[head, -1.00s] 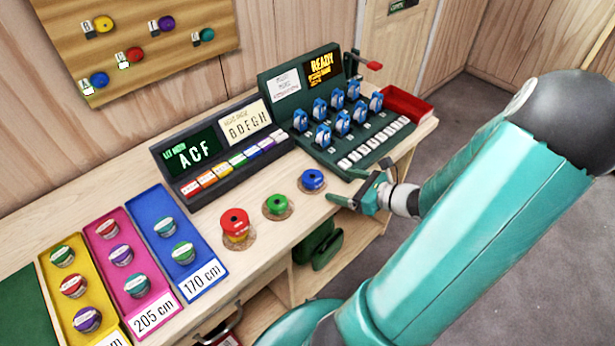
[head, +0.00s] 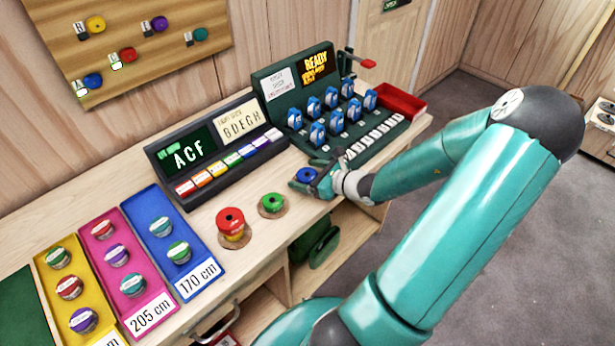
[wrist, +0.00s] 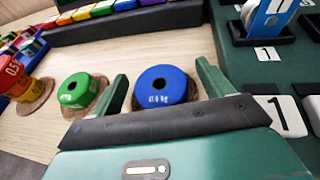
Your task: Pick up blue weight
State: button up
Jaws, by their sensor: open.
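The blue weight (wrist: 161,87) is a short round disc with a centre hole and white lettering on its side. In the wrist view it stands between the two green fingers of my open gripper (wrist: 158,92), with a visible gap at each finger. In the head view the blue weight (head: 307,175) sits on the wooden bench, right of the green weight, and my gripper (head: 308,180) is around it from the right. The gripper hides part of it. I cannot tell whether either finger touches it.
A green weight (head: 271,203) and a red weight (head: 230,221) stacked on a yellow one are left on cork pads. Behind is a dark console (head: 215,150); a green rack (head: 345,125) with several blue devices stands close by the gripper. A red tray (head: 400,102) is at the back right.

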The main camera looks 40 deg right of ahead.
jog(key=shift+c, duration=0.2)
jog(key=c, duration=1.3)
jog(key=shift+w+r, duration=0.1)
jog(key=shift+r, duration=0.05)
